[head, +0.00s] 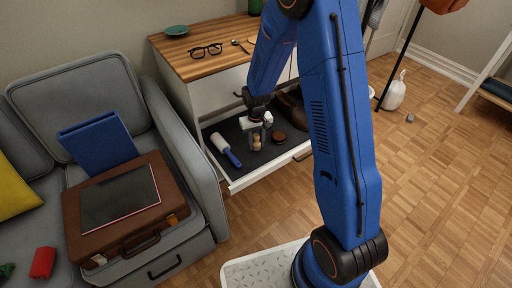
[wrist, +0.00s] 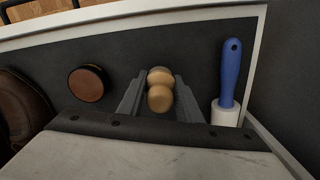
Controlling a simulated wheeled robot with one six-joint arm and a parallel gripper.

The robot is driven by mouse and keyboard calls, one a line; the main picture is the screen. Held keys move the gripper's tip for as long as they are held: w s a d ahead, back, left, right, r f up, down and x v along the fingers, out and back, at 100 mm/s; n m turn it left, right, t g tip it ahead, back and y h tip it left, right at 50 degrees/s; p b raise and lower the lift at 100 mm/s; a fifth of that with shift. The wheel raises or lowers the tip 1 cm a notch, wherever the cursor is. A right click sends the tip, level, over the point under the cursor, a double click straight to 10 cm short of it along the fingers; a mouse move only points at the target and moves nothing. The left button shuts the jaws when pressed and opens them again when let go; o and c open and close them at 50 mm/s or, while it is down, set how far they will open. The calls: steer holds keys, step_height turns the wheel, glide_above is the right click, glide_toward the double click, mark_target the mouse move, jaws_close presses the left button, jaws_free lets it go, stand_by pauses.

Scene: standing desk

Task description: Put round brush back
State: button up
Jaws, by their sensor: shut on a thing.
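The round brush (wrist: 160,98) has a pale wooden knob-shaped handle; its bristles are hidden. It also shows in the head view (head: 257,144). My gripper (wrist: 160,82) is shut on it, with one grey finger on each side. In the head view my gripper (head: 257,132) points down into the open drawer (head: 238,184), which has a white rim and dark lining. The brush is over or in this drawer; I cannot tell whether it touches the bottom.
A blue-handled lint roller (head: 225,149) lies left of the brush in the head view. A round brown item (head: 279,137) and brown shoes (head: 292,108) lie to the right. Glasses (head: 206,50) lie on the wooden top. The sofa (head: 188,140) stands close at left.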

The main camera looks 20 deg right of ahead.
mark_target(257, 148)
steer(key=shift+f, duration=1.35)
steer(key=shift+f, duration=0.3)
steer(key=o, duration=1)
steer(key=shift+o, duration=0.6)
steer(key=shift+s, duration=0.15)
